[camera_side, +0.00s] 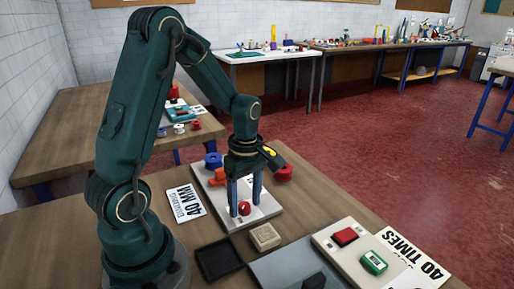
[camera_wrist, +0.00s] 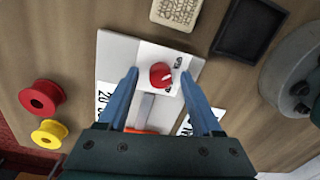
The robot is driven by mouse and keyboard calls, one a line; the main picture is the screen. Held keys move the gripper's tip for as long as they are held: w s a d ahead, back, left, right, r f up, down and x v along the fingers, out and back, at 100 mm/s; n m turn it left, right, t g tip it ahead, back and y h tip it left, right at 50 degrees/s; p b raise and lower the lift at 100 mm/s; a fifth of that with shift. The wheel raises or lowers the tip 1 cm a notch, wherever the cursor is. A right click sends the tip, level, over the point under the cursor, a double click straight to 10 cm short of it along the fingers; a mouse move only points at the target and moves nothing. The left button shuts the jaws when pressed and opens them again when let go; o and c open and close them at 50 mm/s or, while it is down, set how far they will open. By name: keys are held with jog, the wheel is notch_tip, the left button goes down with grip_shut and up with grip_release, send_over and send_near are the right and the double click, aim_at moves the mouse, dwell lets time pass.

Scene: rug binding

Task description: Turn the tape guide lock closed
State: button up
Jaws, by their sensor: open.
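The tape guide lock looks to be the red round knob (camera_wrist: 161,75) with a pale pointer mark, set on a white plate (camera_wrist: 118,60). In the side view the red knob (camera_side: 244,208) sits near the front end of the plate. My gripper (camera_wrist: 160,80) is open, its two blue fingers apart on either side of the knob. In the side view my gripper (camera_side: 245,208) points down over the plate with its fingertips close to the knob. I cannot tell whether the fingers touch it. Small lettering beside the knob is too small to read.
A red spool (camera_wrist: 41,98) and a yellow spool (camera_wrist: 49,134) stand beside the plate. A beige block (camera_side: 265,237) and a black tray (camera_side: 218,260) lie in front. A panel with a red button (camera_side: 344,236) and a green counter (camera_side: 374,262) is at right.

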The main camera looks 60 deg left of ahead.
jog(key=shift+c, duration=0.3)
grip_shut()
jog(key=shift+m, duration=0.3)
jog(key=m, duration=0.3)
jog(key=shift+m, duration=0.4)
jog(key=m, duration=0.4)
jog(key=shift+s, duration=0.1)
jog(key=m, duration=0.5)
jog(key=shift+m, duration=2.2)
